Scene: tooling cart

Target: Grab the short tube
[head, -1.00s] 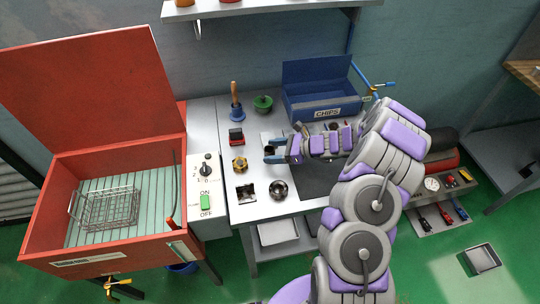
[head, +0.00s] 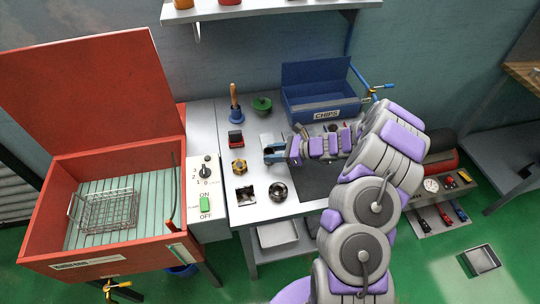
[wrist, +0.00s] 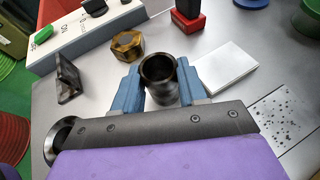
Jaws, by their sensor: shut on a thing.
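The short tube (wrist: 160,82) is a dark metal cylinder standing upright with its open end up. In the wrist view it sits between the two blue fingers of my gripper (wrist: 158,90), one on each side and both touching it. My gripper is shut on it. In the head view my gripper (head: 274,154) is low over the bench, pointing left, and the tube is mostly hidden by the fingers. I cannot tell if the tube's base still touches the bench.
Close by on the bench are a brass hex nut (head: 239,166), a dark bracket (head: 246,193), a dark ring (head: 278,190), a red block (head: 236,139) and a white plate (wrist: 226,68). The blue CHIPS bin (head: 325,108) stands behind; a red washer tub (head: 44,250) is left.

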